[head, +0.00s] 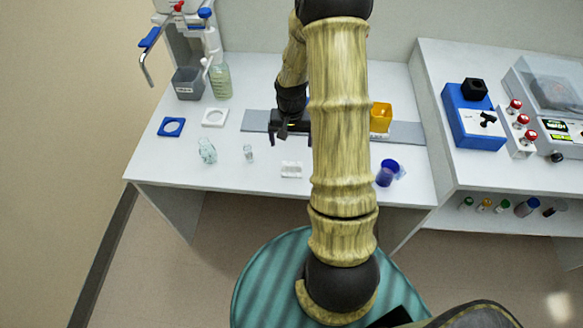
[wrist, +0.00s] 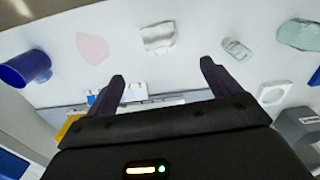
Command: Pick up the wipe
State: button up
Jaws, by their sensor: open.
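A pale green crumpled piece (head: 207,150), which looks like the wipe, lies on the white bench at the left in the head view. In the wrist view it shows at the upper right (wrist: 300,35). My gripper (head: 282,134) is to its right in the head view, above the bench near the grey strip. In the wrist view my gripper (wrist: 162,70) has its two dark fingers wide apart, with nothing held between them. The wipe is clear of both fingers.
Blue (head: 171,127) and white (head: 214,117) square rings, a grey container (head: 188,84) and a bottle (head: 220,82) stand behind. A yellow bin (head: 380,117) is farther right.

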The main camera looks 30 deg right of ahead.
send_over(292, 165)
notch_tip(292, 165, down, 8)
jog(key=shift+w+a+f+p, duration=0.1)
jog(key=shift+p, duration=0.25)
jog(key=shift+f+p, duration=0.7)
jog(key=shift+f, duration=1.9)
jog(key=shift+c, duration=0.2)
jog(key=c, duration=1)
